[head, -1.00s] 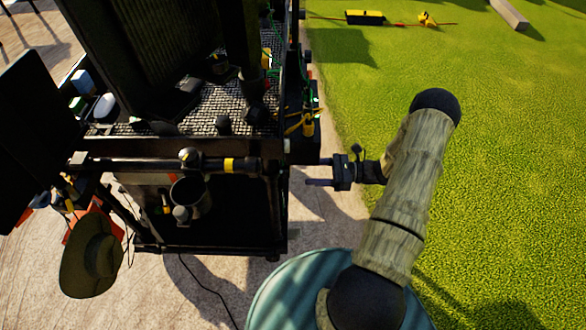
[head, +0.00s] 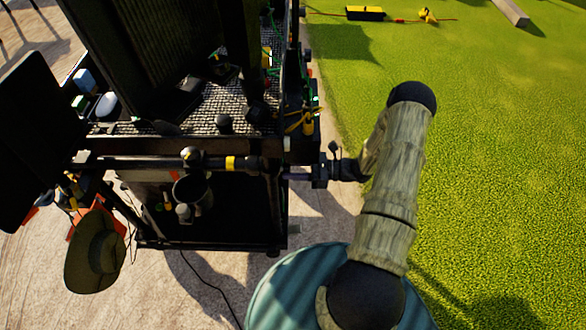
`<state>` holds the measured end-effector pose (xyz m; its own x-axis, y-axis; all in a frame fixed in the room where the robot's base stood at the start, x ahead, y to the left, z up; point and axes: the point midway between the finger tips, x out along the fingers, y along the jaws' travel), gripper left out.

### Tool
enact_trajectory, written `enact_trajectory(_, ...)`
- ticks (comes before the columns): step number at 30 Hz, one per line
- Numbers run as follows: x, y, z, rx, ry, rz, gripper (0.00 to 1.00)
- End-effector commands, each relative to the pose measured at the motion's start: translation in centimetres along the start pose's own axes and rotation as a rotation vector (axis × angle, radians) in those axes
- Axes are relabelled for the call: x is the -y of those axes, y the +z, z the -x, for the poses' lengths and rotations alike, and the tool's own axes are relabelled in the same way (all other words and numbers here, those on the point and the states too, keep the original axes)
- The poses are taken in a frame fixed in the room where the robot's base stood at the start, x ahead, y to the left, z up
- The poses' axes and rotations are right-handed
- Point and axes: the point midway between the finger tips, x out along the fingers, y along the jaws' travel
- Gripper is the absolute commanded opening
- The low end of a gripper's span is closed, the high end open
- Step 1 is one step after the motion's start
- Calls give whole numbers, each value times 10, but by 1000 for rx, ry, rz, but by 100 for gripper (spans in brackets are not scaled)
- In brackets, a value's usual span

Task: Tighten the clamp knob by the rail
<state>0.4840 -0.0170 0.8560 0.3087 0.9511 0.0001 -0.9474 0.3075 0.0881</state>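The black rail (head: 150,163) runs level across the near side of the cart and carries a yellow band (head: 230,163). Dark round fittings sit at its right end (head: 254,165), and a clamp-like fitting with a rounded top (head: 190,155) sits further left. I cannot tell for sure which part is the clamp knob. My gripper (head: 291,171) is at the cart's right side, level with the rail and pointing left at its right end. One finger shows as a thin strip. The other is lost against the dark cart, so the finger gap and any contact are unclear.
The cart (head: 210,145) holds a mesh-topped shelf with small gear, and a dark monitor (head: 38,125) at left. A cup-shaped holder (head: 192,190) hangs below the rail. A hat (head: 95,252) hangs at lower left. A cable lies on the paving. Open grass (head: 500,170) lies right.

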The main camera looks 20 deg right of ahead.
Motion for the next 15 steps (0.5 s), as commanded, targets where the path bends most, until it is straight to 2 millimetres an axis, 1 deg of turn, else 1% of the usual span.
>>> enact_trajectory(8,0,0,1,0,-2,-23,14)
enact_trajectory(15,0,0,1,0,-2,-122,14)
